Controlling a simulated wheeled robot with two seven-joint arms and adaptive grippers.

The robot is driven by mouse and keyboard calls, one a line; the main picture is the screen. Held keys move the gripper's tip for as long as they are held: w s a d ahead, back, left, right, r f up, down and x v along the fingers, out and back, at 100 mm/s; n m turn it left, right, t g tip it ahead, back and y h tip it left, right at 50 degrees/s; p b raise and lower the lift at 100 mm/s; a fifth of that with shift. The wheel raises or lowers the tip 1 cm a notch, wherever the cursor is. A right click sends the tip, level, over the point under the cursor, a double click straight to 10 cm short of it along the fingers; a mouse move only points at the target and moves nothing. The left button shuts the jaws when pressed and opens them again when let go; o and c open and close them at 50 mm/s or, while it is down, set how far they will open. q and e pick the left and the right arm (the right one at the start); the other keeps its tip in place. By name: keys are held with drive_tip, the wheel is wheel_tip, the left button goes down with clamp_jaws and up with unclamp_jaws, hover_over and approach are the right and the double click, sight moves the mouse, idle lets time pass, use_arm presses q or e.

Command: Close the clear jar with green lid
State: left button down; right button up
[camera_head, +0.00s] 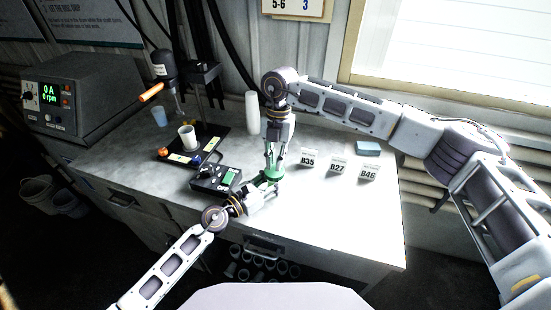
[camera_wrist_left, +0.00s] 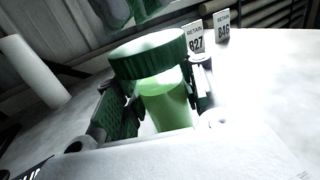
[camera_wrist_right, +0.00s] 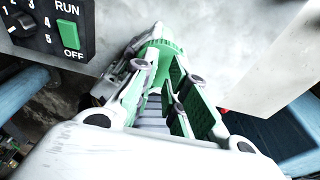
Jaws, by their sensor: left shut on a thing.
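The clear jar (camera_wrist_left: 168,108) with green contents stands upright in my left gripper (camera_wrist_left: 165,118), whose fingers are shut on its sides. The green lid (camera_wrist_left: 150,55) sits on top of the jar; I cannot tell how tightly. In the head view the lid (camera_head: 267,177) shows at the bench's front, partly hidden by my grippers. My right gripper (camera_head: 274,165) points down from above, just over the lid. In the right wrist view its fingers (camera_wrist_right: 163,65) are apart with nothing between them, and the lid (camera_wrist_right: 165,47) lies beyond their tips.
A control box (camera_head: 215,177) with a dial and green switch stands close on the left. Behind it are a disperser stand with a white cup (camera_head: 187,137) and a white cylinder (camera_head: 252,112). Label cards (camera_head: 338,167) and a blue block (camera_head: 368,148) stand right. The bench's right front is clear.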

use_arm(q)
drive_tip(key=shift+r, duration=0.1)
use_arm(e)
drive_tip(key=shift+s+f, duration=0.15)
drive_tip(key=shift+f, duration=0.65)
drive_tip(key=shift+r, duration=0.1)
drive_tip(key=shift+w+r, duration=0.2)
drive_tip(key=shift+r, duration=0.8)
drive_tip(key=shift+w+r, duration=0.15)
drive_tip(key=shift+r, duration=0.8)
use_arm(q)
drive_tip(key=c, duration=0.8)
unclamp_jaws()
drive_tip(key=shift+a, duration=0.1)
drive_tip(key=shift+v, duration=5.95)
